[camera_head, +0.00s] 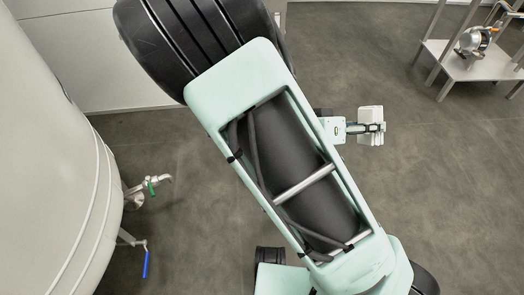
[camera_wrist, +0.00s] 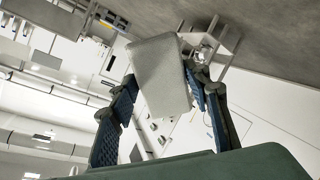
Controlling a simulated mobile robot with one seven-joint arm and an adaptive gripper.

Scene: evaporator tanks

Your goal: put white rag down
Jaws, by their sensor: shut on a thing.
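The white rag (camera_wrist: 160,75) is a pale, folded block in the wrist view, between the two dark blue ridged fingers of my gripper (camera_wrist: 160,95). My gripper is shut on it. In the head view my gripper (camera_head: 362,128) shows to the right of my arm, with the white rag (camera_head: 371,116) at its end. The rag is held clear of other things there, over the grey floor. My arm hides part of the middle of the head view.
A metal stand (camera_head: 482,66) with a small pump-like device (camera_head: 474,40) is at the upper right. A large pale tank (camera_head: 50,160) with a green-handled valve (camera_head: 151,187) and a blue-handled valve (camera_head: 146,262) fills the left. Open floor (camera_head: 450,170) lies at right.

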